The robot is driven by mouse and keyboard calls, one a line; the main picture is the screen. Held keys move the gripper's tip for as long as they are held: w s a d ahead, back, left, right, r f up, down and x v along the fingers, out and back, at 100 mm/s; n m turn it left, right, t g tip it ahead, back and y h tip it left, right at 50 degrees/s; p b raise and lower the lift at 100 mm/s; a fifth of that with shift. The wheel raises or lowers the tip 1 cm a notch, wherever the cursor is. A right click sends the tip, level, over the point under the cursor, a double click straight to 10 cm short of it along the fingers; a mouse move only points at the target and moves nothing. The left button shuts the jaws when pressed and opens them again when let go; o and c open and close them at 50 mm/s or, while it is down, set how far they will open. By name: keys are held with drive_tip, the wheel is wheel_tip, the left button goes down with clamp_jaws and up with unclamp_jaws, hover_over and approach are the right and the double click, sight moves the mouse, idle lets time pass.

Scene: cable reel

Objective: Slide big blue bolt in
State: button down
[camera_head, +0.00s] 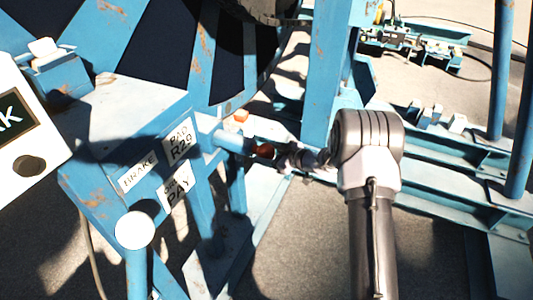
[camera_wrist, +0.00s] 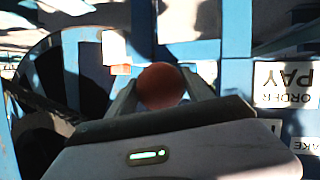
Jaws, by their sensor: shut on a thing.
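The big blue bolt (camera_head: 234,141) is a thick blue bar beside the blue brake housing in the head view, lying roughly level. At its right end is a red-orange ball knob (camera_head: 264,151). My gripper (camera_head: 274,153) reaches in from the right and is shut on this knob. In the wrist view the knob (camera_wrist: 162,85) sits between the two fingertips. The bolt's shaft behind the knob is mostly hidden there. How deep the bolt sits cannot be told.
The blue housing (camera_head: 130,120) with BRAKE and PAY labels stands left of the bolt. A small orange block (camera_head: 241,115) is just above it. A blue upright post (camera_head: 326,80) rises behind my gripper. The large reel (camera_head: 225,50) is at the back.

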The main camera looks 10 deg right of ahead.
sight(239, 144)
drive_tip(key=w+a, duration=0.2)
drive_tip(key=a, duration=0.1)
drive_tip(key=w+a, duration=0.4)
drive_tip(key=a, duration=0.1)
drive_tip(key=shift+w+a, duration=0.15)
drive_tip(key=shift+a, duration=0.2)
drive_tip(key=shift+r, duration=0.15)
drive_tip(key=c, duration=0.6)
unclamp_jaws()
drive_tip(key=shift+w+a, duration=0.1)
drive_tip(key=shift+o, duration=0.8)
drive_tip(key=shift+a, duration=0.1)
drive_tip(key=p+v, duration=0.5)
drive_tip(key=v, duration=1.2)
drive_tip(key=shift+d, duration=0.25)
drive_tip(key=shift+r, duration=0.1)
